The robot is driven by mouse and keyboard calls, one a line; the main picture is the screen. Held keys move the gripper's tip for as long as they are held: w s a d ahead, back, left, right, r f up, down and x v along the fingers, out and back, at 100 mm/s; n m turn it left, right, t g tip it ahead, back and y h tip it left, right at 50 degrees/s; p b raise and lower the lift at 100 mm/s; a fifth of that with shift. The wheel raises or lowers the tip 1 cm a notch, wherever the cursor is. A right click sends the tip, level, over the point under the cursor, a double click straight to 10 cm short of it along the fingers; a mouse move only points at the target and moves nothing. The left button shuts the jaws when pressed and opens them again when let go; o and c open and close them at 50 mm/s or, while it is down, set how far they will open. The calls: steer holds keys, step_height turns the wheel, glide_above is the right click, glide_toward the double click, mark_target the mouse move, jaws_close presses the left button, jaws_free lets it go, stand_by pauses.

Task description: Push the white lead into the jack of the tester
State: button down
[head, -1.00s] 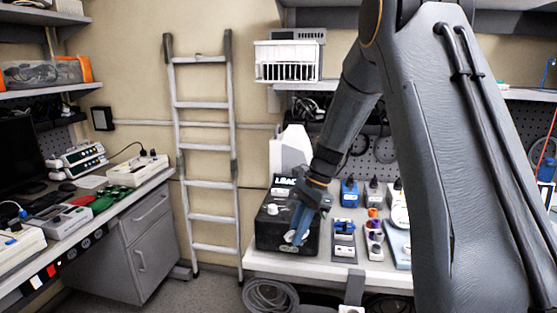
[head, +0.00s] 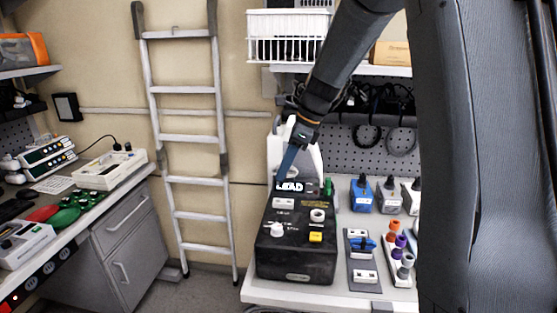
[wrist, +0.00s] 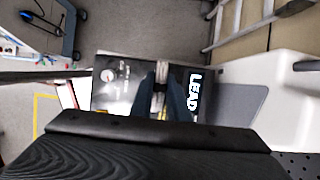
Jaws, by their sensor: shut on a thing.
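The tester is a black box (head: 297,262) on the right-hand bench, with a lit "LEAD" display (head: 290,186) at its back. Its top carries a white block (head: 283,203), a round white fitting (head: 318,215), a white knob (head: 277,230) and a yellow button (head: 315,237). I cannot tell which fitting is the jack. My gripper (head: 281,178) points down above the tester's back left part, near the display. In the wrist view my gripper (wrist: 161,88) is shut on a pale piece, the white lead (wrist: 160,77). Its lower end is hidden.
Right of the tester stand a grey plate with a blue knob (head: 362,243), several coloured-top pieces (head: 402,240) and a blue bottle (head: 361,196). A white container (head: 308,158) stands close behind. A ladder (head: 185,140) leans on the wall to the left.

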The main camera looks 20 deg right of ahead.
mark_target(286, 177)
steer(key=shift+w+f, duration=0.1)
steer(key=shift+w, duration=0.1)
step_height(286, 177, down, 5)
steer(key=b, duration=0.5)
steer(key=shift+s+r, duration=0.1)
steer(key=shift+r, duration=0.25)
steer(key=shift+f+p, duration=0.15)
steer(key=shift+p, duration=0.8)
steer(key=shift+f, duration=1.1)
stand_by(1.6)
steer(key=c, duration=1.6)
jaws_free()
steer(key=shift+o, duration=0.3)
